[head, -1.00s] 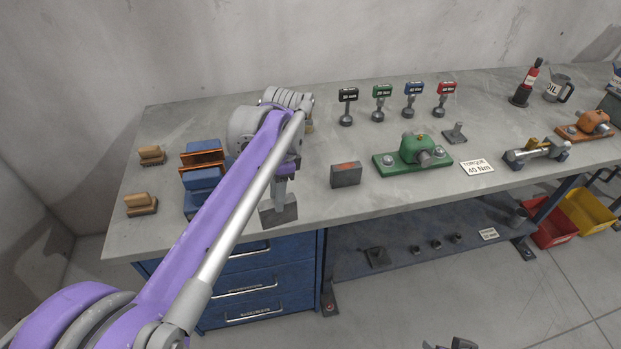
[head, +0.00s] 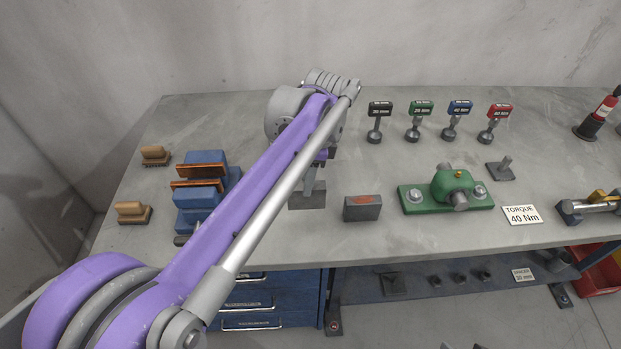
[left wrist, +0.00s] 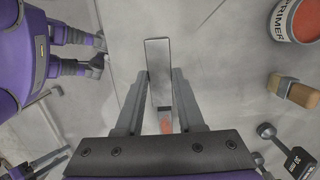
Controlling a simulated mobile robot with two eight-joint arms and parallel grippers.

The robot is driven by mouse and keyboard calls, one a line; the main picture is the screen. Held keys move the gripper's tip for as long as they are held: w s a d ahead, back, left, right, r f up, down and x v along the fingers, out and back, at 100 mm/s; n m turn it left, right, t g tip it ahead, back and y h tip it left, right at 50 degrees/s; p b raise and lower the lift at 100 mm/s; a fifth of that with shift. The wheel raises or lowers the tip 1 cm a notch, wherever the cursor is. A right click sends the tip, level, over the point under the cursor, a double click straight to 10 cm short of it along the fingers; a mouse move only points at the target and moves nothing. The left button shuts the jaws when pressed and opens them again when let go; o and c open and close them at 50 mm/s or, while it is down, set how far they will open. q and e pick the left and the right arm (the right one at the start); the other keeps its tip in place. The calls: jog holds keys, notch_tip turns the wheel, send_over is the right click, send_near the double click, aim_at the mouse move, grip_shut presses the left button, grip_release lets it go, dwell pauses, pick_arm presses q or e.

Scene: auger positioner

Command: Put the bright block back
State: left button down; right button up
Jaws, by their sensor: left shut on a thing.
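My left gripper (head: 314,180) is shut on a plain grey steel block (head: 307,196). In the left wrist view the block (left wrist: 158,70) shows bright and smooth between the two fingers (left wrist: 160,100). In the head view it hangs at the left of a darker grey block with a reddish mark (head: 362,208), which stands on the bench. I cannot tell the held block's height above the bench. In the left wrist view my right gripper (left wrist: 98,54) shows at the upper left, its fingers apart and nothing between them.
Blue vise-like blocks (head: 200,198) and two brushes (head: 130,212) stand at the left. A primer can (left wrist: 298,20) shows in the left wrist view.

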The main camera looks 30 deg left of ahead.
pick_arm(q)
jog(key=shift+s+f, duration=0.1)
jog(key=shift+f, duration=3.05)
jog(key=shift+f, duration=0.1)
jog(key=c, duration=0.5)
grip_release()
